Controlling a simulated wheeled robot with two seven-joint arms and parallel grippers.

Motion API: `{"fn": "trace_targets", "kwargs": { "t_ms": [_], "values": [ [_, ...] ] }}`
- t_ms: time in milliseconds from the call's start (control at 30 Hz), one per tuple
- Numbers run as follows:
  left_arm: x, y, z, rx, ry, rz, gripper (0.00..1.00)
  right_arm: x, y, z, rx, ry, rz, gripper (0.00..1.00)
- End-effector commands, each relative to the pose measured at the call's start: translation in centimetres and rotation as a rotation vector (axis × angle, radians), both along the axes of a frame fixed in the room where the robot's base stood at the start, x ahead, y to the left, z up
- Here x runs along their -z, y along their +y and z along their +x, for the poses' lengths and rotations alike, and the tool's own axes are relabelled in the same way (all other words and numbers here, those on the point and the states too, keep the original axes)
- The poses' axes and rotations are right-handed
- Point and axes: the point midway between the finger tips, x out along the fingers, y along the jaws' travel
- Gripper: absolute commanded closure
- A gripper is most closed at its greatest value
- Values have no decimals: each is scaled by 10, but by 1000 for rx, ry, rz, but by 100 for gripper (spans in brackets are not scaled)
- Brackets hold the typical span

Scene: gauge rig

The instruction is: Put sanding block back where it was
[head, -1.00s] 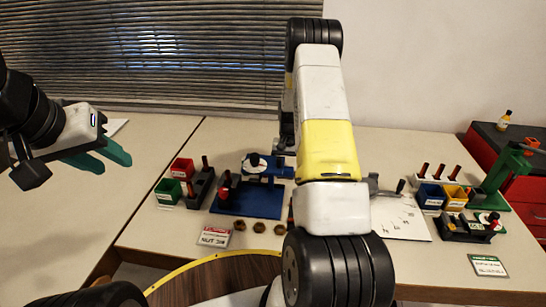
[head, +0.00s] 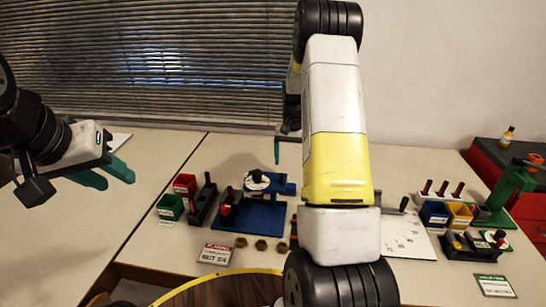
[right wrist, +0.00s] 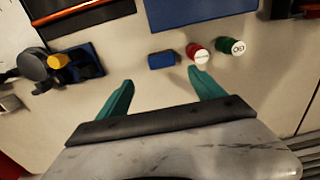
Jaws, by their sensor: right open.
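A small blue block (right wrist: 162,60) lies on the cream table in the right wrist view, just beyond and between my right fingertips. It may be the sanding block; I cannot tell for certain. My right gripper (right wrist: 160,78) is open and empty, its two teal fingers apart and not touching the block. In the head view my right arm hides most of that gripper; one teal finger (head: 277,151) shows above the blue rig (head: 255,212). My left gripper (head: 112,174) is at the far left, open and empty over the left table.
Red-capped (right wrist: 198,54) and green-capped (right wrist: 231,47) pieces stand close right of the block. A dark blue holder (right wrist: 80,66) is on its left. Red and green bins (head: 170,206), nuts (head: 243,243) and a green stand (head: 510,190) crowd the table. The left table is mostly clear.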

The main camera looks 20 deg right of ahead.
Motion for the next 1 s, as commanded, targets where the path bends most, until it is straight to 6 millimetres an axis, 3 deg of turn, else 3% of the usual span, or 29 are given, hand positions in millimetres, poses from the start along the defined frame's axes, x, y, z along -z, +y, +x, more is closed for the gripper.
{"fn": "trace_targets", "kwargs": {
  "t_ms": [167, 267, 400, 600, 800, 1000],
  "values": [
    [0, 0, 0, 0, 0, 0, 64, -54, 20, -13, -38, -65, 18, 22],
    [0, 0, 0, 0, 0, 0, 64, -99, 39, -34, -80, -121, 32, 22],
    [0, 0, 0, 0, 0, 0, 64, -153, 66, -71, -146, -202, 51, 22],
    [0, 0, 0, 0, 0, 0, 64, -211, 103, -137, -246, -318, 67, 22],
    [0, 0, 0, 0, 0, 0, 64, -242, 134, -209, -352, -433, 68, 22],
    [0, 0, 0, 0, 0, 0, 64, -248, 154, -270, -442, -527, 56, 22]
  ]
}}
